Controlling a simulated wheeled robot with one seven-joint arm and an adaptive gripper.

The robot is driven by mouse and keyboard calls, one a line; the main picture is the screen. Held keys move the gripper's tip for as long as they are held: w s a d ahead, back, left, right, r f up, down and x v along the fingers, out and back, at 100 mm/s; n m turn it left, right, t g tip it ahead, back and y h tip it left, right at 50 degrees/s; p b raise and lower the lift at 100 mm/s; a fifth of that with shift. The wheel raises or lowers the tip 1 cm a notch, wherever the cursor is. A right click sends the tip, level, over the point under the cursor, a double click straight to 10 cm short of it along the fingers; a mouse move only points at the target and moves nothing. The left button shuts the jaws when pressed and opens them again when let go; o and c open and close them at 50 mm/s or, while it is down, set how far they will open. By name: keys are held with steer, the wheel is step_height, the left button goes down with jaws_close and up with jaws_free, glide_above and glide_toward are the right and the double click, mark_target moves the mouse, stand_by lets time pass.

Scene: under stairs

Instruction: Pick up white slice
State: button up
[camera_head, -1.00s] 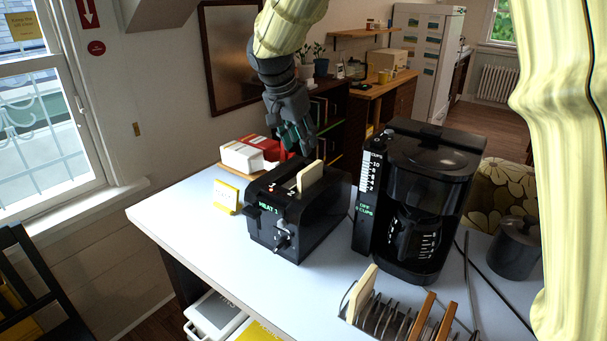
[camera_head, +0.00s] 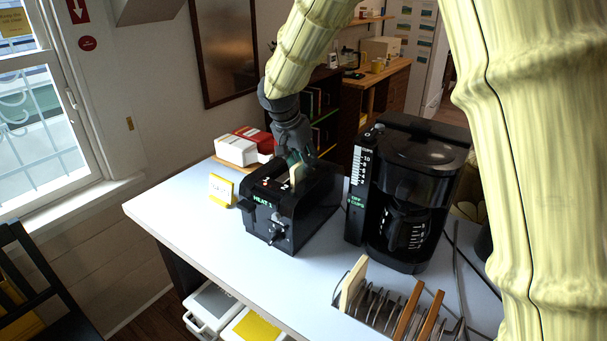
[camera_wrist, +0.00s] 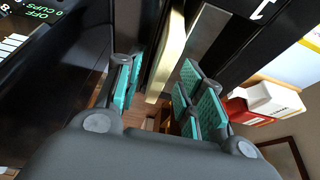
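A white slice (camera_head: 295,174) stands upright in the slot of the black toaster (camera_head: 312,217), its top edge sticking out. My gripper (camera_head: 300,157) is right above the toaster, pointing down, and partly hides the slice. In the wrist view the pale slice (camera_wrist: 170,52) shows between the teal finger pads of my gripper (camera_wrist: 158,88). The fingers are open with gaps beside the slice. Another pale slice (camera_head: 352,284) stands at the left end of a wire rack (camera_head: 373,302), beside brown slices (camera_head: 409,312).
A black coffee maker (camera_head: 416,190) stands close to the toaster's right. Red and white boxes (camera_head: 240,147) sit behind it, and a yellow-edged card (camera_head: 221,190) stands to its left. The white tabletop (camera_head: 178,218) is clear at the front left.

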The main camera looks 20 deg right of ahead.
steer(key=shift+s+f, duration=0.1)
jaws_close()
stand_by(0.4)
step_height(320, 180, up, 9)
steer(key=shift+r+b, duration=0.1)
steer(key=shift+b, duration=0.95)
step_height(320, 180, up, 9)
steer(key=p, duration=0.5)
steer(key=shift+p, duration=0.35)
steer(key=shift+f, duration=0.2)
